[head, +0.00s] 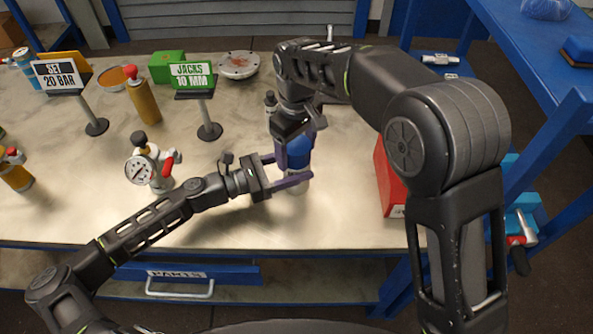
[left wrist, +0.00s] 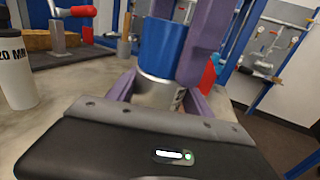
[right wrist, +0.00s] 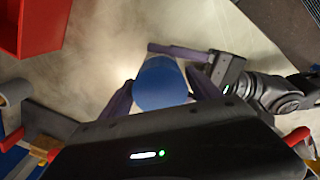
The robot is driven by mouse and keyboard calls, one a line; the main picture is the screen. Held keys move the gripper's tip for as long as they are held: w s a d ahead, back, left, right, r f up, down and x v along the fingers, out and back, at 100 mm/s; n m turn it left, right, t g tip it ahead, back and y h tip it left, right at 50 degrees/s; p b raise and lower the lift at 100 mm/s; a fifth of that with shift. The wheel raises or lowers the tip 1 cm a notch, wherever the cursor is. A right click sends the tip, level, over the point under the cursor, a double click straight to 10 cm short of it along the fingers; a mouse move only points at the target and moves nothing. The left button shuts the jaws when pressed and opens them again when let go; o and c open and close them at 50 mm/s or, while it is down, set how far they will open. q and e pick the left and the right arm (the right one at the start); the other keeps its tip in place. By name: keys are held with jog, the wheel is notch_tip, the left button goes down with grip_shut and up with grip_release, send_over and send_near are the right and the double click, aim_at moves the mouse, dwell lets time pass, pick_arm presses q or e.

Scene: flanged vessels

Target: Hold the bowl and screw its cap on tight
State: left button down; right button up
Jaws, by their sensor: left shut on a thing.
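The bowl (left wrist: 152,92) is a silver-grey cylinder standing upright on the bench; its lower part shows in the head view (head: 297,188). The blue cap (left wrist: 165,45) sits on top of it, also seen in the head view (head: 299,150) and from above in the right wrist view (right wrist: 160,84). My left gripper (head: 294,172) comes in from the left, low down, and is shut on the bowl. My right gripper (right wrist: 160,80) reaches down from above with one finger on each side of the cap. Whether both fingers press on the cap is not clear. The joint between cap and bowl is partly hidden.
A pressure gauge fitting (head: 142,170) with a red handle stands left of the bowl, near my left forearm. A red bin (head: 390,180) stands to the right. Sign stands (head: 208,130), bottles and a round flange (head: 238,66) are farther back. The front bench is clear.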

jog(key=c, duration=1.2)
jog(key=o, duration=1.6)
notch_tip(320, 180, up, 8)
jog(key=shift+f, duration=0.2)
pick_arm(q)
jog(key=shift+c, duration=1.8)
grip_release()
